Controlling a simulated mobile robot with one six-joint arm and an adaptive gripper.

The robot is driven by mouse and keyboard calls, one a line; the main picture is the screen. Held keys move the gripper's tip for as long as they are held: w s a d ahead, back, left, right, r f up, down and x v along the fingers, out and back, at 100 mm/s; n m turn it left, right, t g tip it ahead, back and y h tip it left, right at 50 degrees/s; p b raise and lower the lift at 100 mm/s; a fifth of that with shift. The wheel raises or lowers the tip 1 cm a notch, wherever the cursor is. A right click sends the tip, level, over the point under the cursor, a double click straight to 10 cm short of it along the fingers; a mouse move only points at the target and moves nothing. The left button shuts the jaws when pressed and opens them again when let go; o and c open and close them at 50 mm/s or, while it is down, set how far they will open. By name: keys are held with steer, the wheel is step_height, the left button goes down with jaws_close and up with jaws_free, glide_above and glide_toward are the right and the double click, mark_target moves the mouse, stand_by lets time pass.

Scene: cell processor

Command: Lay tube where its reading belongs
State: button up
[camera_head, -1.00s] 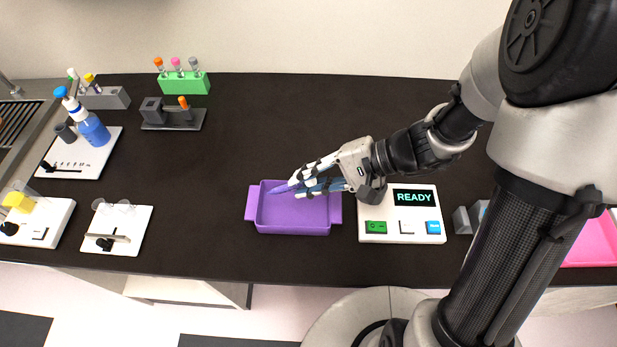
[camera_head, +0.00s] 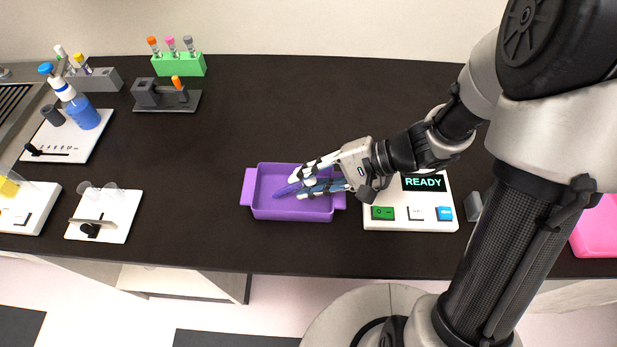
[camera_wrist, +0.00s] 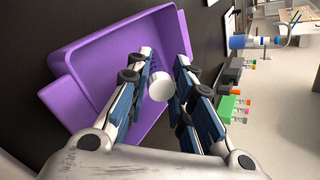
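The purple tray (camera_head: 290,215) lies on the dark bench. My gripper (camera_head: 308,180) reaches into it from the right, with its fingers low over the tray. A tube (camera_head: 287,190) with a purple end is between the fingers, tilted, with the purple end pointing left and down. The purple tray (camera_wrist: 85,50) spreads beneath. I cannot tell whether the tube touches the tray floor.
A white device (camera_head: 410,222) with a READY screen (camera_head: 423,183) and several buttons stands right of the tray. A pink tray (camera_head: 598,230) is at the far right. A green rack (camera_head: 178,66) with capped tubes stands at the back left.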

steer(key=o, duration=0.4)
steer(key=shift+c, duration=0.2)
steer(key=v, duration=1.2)
stand_by(0.5)
steer(key=s+d+r+n+t+h, duration=0.4)
steer(key=s+d+r+n+h, duration=0.1)
steer(key=s+h, duration=0.6)
step_height(320, 180, up, 3)
steer(key=shift+s+d+f+n+t, duration=0.1)
steer(key=shift+s+d+n+t, duration=0.3)
steer(key=shift+n, duration=0.1)
